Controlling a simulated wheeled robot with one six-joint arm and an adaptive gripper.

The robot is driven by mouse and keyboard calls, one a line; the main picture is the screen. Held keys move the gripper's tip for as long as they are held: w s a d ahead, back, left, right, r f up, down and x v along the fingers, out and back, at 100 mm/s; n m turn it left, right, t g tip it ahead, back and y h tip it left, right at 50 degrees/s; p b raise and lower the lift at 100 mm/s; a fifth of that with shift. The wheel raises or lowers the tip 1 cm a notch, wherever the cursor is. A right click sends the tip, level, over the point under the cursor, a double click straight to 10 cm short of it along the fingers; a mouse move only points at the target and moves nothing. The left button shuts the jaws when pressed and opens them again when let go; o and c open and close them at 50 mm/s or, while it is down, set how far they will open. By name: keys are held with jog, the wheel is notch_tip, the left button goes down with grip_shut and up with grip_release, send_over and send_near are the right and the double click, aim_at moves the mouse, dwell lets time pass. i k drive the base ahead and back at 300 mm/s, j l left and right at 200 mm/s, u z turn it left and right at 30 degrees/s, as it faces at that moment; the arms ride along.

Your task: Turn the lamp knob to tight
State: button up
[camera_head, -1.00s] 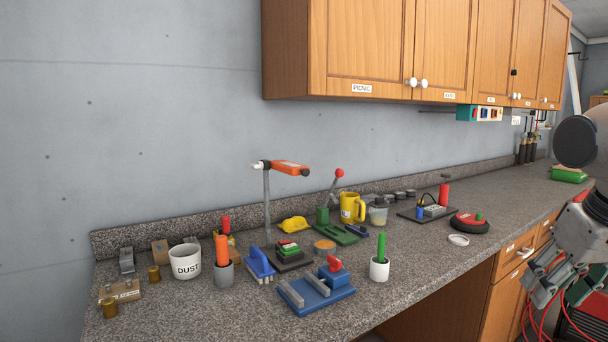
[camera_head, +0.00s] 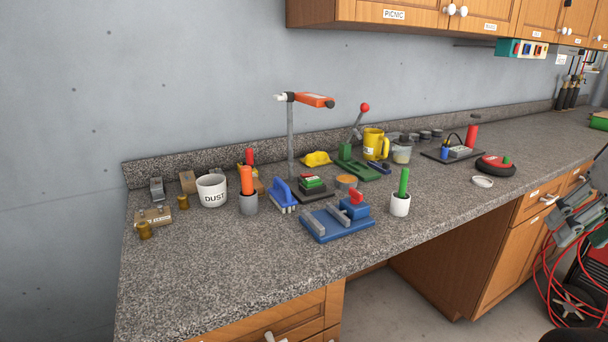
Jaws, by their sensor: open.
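The lamp (camera_head: 291,138) stands upright on the counter, a grey post with an orange head (camera_head: 316,100) at its top. A small pale knob (camera_head: 279,97) sits at the left end of the head's joint; its setting is too small to read. My gripper (camera_head: 567,228) is at the right edge, partly cut off, in front of the drawers. It is open and empty, far from the lamp.
A granite counter (camera_head: 240,285) runs along the wall. Around the lamp are a DUST mug (camera_head: 212,191), a blue vise (camera_head: 336,222), a green lever press (camera_head: 357,168), a yellow mug (camera_head: 375,143) and a white cup (camera_head: 400,205). Cabinets (camera_head: 400,12) hang above. The counter's front left is clear.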

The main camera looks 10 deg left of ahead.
aim_at(283, 97)
jog(key=i+j+u, duration=0.1)
jog(key=u, duration=0.3)
jog(key=i+u, duration=0.15)
jog(key=u, duration=0.2)
jog(key=i+u, duration=0.15)
jog(key=u, duration=0.25)
